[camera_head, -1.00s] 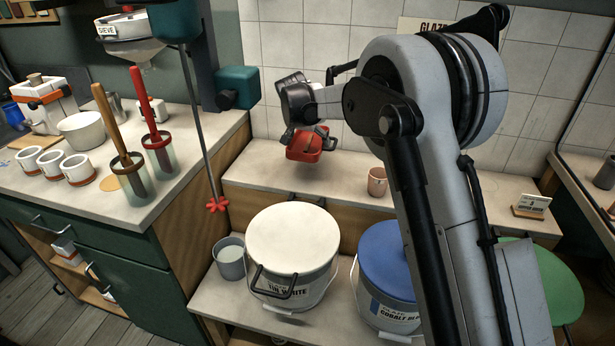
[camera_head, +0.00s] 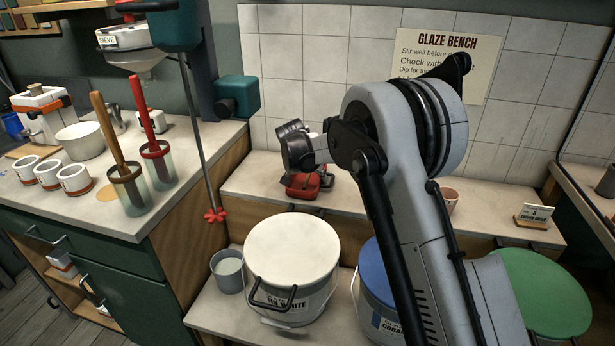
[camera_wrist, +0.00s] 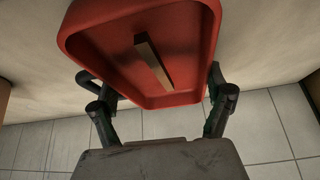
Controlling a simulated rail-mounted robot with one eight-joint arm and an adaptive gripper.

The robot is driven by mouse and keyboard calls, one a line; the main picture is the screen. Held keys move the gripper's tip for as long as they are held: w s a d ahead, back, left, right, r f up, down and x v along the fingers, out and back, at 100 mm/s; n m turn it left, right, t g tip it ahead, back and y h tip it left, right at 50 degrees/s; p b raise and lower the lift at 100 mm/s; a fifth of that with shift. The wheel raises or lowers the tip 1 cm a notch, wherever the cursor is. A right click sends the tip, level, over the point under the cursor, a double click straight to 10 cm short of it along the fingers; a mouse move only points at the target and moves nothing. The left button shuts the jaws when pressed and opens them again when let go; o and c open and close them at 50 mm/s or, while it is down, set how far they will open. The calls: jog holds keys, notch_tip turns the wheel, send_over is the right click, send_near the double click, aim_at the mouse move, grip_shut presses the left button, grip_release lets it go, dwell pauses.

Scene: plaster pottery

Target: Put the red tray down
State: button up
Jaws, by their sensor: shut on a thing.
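The red tray (camera_head: 301,189) is at the back shelf (camera_head: 257,182), left of the pink cup (camera_head: 449,200). It is low over the shelf top, and I cannot tell whether it touches. My gripper (camera_head: 306,178) is at the tray, partly hidden by its own wrist. In the wrist view my gripper (camera_wrist: 155,86) is shut on the tray (camera_wrist: 95,55), with a finger at either side. A thin bar-like piece (camera_wrist: 152,61) shows inside the tray. The contact points are partly hidden.
A white-lidded bucket (camera_head: 291,250), a blue-lidded bucket (camera_head: 378,275) and a green lid (camera_head: 540,292) stand in front, below the shelf. A rod with a red star-shaped end (camera_head: 215,215) hangs left of the tray. The tiled wall (camera_head: 285,45) is behind. Bare shelf lies between tray and cup.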

jog(key=shift+f, duration=0.1)
jog(key=o, duration=1.2)
jog(key=shift+c, duration=0.2)
jog(key=p+v, duration=0.2)
jog(key=v, duration=1)
jog(key=s+d+r+n+y, duration=0.1)
jog(key=s+d+r, duration=0.6)
jog(key=s+d, duration=0.25)
jog(key=s+d+r+n, duration=0.1)
jog(key=s+d+r, duration=0.65)
jog(key=s, duration=0.35)
jog(key=s+d+f, duration=0.2)
jog(key=s+d, duration=0.1)
jog(key=s, duration=0.5)
jog(key=s+d+f+t, duration=0.1)
jog(key=s+d+f, duration=0.1)
jog(key=s, duration=0.7)
jog(key=s+d+f+n, duration=0.1)
jog(key=s+d+f, duration=0.1)
jog(key=s+d, duration=0.3)
jog(key=s, duration=0.3)
jog(key=shift+s+y, duration=0.2)
jog(key=shift+y, duration=0.2)
